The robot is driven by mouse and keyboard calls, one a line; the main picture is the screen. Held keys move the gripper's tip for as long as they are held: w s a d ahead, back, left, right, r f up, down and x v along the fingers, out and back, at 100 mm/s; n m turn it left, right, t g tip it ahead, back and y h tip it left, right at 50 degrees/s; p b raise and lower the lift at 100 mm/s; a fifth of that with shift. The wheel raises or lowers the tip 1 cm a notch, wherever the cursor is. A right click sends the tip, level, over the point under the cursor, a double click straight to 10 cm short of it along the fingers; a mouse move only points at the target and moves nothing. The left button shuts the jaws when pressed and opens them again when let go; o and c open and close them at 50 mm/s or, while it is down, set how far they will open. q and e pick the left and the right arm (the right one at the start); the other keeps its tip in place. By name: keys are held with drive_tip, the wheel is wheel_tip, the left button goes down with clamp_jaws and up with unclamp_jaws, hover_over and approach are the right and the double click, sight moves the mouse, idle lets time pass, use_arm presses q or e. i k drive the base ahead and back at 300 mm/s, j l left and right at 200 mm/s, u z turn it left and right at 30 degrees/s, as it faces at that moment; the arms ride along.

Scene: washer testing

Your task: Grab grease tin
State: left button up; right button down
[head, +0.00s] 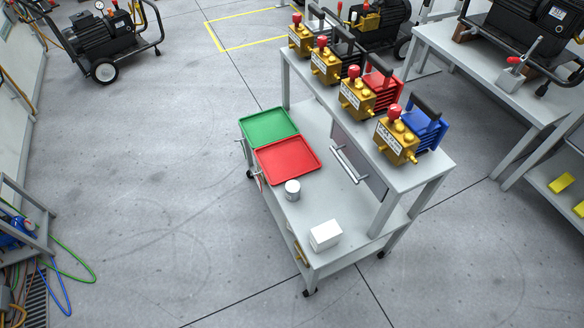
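A small white and grey cylindrical tin (292,190), which looks like the grease tin, stands upright on the lower top of the grey cart (285,222). It stands just in front of the red tray (288,160) and apart from the white box (325,235). Its label is too small to read. Neither of my grippers shows in the head view.
A green tray (269,127) lies behind the red one. The cart's raised shelf (425,172) holds several brass pump units (396,140) with red knobs. A drawer with a handle (349,165) sits under it. Floor left of the cart is clear.

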sight(293, 187)
drive_tip(key=z, duration=0.75)
drive_tip(key=j+z, duration=1.35)
drive_tip(key=k+j+z, duration=0.15)
drive_tip(key=j+z, duration=0.15)
drive_tip(key=z, duration=0.15)
